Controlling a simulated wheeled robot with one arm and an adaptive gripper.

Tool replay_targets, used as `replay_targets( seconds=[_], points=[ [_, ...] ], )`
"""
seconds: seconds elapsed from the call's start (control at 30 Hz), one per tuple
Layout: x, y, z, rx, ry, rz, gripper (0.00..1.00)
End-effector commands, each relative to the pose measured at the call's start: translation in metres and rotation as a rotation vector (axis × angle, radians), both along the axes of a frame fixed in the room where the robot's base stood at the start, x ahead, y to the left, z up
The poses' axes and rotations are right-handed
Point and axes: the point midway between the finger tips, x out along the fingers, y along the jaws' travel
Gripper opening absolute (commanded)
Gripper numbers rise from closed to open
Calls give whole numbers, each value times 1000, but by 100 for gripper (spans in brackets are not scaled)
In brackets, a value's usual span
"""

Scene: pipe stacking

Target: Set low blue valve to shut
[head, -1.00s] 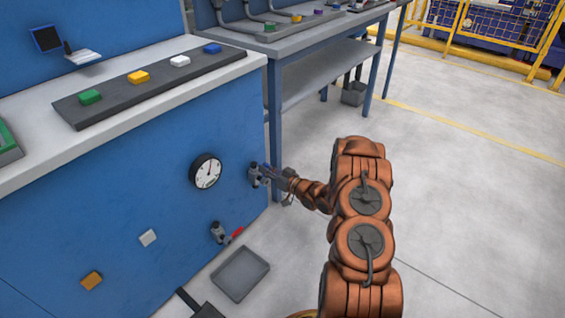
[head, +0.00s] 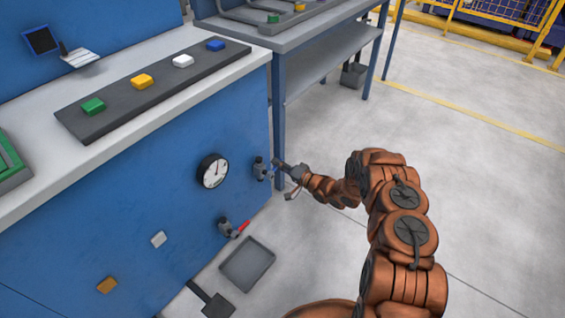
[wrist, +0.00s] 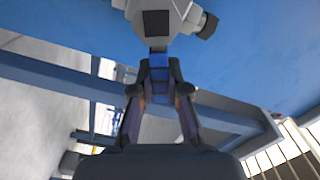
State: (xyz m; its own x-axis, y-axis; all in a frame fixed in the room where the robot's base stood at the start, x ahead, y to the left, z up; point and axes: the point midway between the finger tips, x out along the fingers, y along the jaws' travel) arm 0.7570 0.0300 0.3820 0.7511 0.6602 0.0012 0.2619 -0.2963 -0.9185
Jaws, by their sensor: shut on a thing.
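The blue valve (head: 261,169) sits on the blue front panel near its right edge, right of the round gauge. Its grey body (wrist: 157,18) fills the top of the wrist view, with the blue handle (wrist: 158,62) coming out toward me. My gripper (head: 279,168) is at the valve from the right. In the wrist view my gripper's fingertips (wrist: 158,74) are shut on the blue handle and hide its outer end. The handle's exact angle is hard to tell.
A second valve with a red handle (head: 243,227) is lower left on the panel. The gauge (head: 213,171) is beside the blue valve. A grey tray (head: 247,263) lies on the floor below. A grey workbench (head: 305,40) stands behind; the floor at right is clear.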

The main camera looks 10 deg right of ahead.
Motion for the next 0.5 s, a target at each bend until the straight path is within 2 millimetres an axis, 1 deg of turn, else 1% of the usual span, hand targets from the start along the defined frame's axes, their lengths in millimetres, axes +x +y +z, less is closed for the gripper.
replay_targets(
  seconds=[0.2,0.5],
  points=[
    [3,-10,-10,133,115,-9,0],
    [3,-14,-19,264,227,-12,0]
  ],
)
